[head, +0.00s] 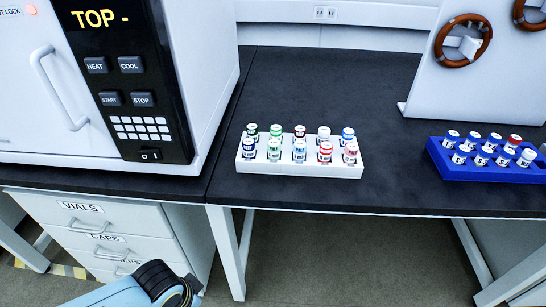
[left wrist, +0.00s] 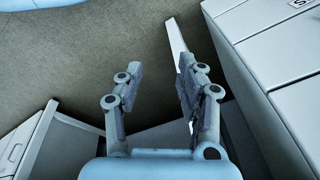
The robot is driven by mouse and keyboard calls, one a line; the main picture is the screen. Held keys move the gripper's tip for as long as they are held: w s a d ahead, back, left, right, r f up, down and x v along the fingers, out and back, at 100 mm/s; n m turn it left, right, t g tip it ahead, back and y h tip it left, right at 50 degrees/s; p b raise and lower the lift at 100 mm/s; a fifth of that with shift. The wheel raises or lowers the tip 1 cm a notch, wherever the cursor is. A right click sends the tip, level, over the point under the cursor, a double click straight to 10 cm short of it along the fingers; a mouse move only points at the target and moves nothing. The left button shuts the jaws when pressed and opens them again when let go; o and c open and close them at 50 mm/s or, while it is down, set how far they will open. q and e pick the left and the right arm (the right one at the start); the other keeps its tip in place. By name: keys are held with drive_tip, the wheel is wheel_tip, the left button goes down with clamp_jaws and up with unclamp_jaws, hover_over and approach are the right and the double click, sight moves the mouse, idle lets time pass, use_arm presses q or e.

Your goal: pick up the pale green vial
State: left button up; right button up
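A white rack (head: 300,168) on the black bench holds two rows of small capped vials. Two green vials stand in its second column from the left, a front one (head: 274,150) and a back one (head: 275,131). Both look light to mid green, and I cannot tell for sure which is the pale green one. My left gripper (left wrist: 159,68) is open and empty in the left wrist view, over the floor and away from the rack. In the head view part of my left arm shows at the bottom, below bench height. My right gripper is not in view.
A large white oven (head: 75,100) stands left of the rack, above a drawer cabinet (head: 85,225). A blue rack (head: 490,175) with several vials sits at the right, near a white stand (head: 425,95). The bench (head: 330,85) behind the white rack is clear.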

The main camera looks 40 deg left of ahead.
use_arm(q)
drive_tip(key=w+d+r+n+p, duration=0.1)
drive_tip(key=w+r+p, duration=0.3)
drive_tip(key=r, duration=0.9)
drive_tip(key=w+d+r+p, duration=0.1)
drive_tip(key=w+r+p, duration=0.25)
drive_tip(key=r, duration=0.95)
wheel_tip(320, 180, up, 10)
drive_tip(key=n+g+h+p, duration=0.1)
drive_tip(key=n+g+p, duration=0.15)
drive_tip(key=n, duration=1.95)
hover_over(274, 143)
drive_tip(key=shift+t, duration=0.25)
drive_tip(key=f, duration=0.5)
drive_tip(key=shift+w+a, duration=0.15)
drive_tip(key=shift+a, duration=0.05)
drive_tip(key=f, duration=0.5)
drive_tip(key=shift+d, duration=0.2)
drive_tip(key=shift+c, duration=0.4)
clamp_jaws()
